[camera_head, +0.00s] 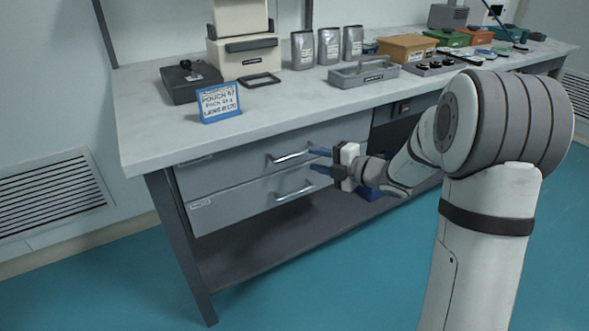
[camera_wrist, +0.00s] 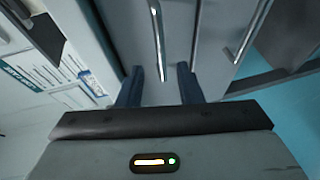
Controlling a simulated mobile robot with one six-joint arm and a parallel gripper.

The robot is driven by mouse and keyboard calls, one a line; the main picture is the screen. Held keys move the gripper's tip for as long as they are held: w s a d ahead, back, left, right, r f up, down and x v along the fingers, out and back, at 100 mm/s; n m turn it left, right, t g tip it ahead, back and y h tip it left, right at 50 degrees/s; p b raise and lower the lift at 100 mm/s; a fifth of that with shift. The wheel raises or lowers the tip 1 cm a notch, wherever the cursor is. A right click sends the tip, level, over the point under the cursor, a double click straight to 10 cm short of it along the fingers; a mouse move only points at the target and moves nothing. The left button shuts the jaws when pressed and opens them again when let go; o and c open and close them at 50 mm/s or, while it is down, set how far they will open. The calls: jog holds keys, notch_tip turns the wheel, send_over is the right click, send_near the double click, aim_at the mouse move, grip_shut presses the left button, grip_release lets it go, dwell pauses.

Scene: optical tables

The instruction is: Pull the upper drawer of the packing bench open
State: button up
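The upper drawer (camera_head: 225,165) of the packing bench is a grey front under the left part of the worktop and looks shut. Its silver bar handle (camera_head: 290,156) also shows in the wrist view (camera_wrist: 157,40), running down the middle. My gripper (camera_head: 319,160) is open, with blue fingers, at the right end of this handle. In the wrist view my gripper (camera_wrist: 160,86) has one finger on each side of the handle's line, and the near end of the handle shows in the gap. The fingers do not visibly grip it; exact depth is unclear.
The lower drawer (camera_head: 240,208) looks shut; its handle (camera_head: 295,193) is just below. The worktop (camera_head: 270,113) overhangs above and holds a blue-framed sign (camera_head: 219,102), a grey tool tray (camera_head: 363,73) and pouches (camera_head: 328,46). The floor (camera_head: 330,285) before the drawers is clear.

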aim_at(297, 156)
jog(key=b+x, duration=0.1)
jog(key=x, duration=0.7)
jog(key=shift+s, duration=0.25)
grip_shut()
dwell(0.3)
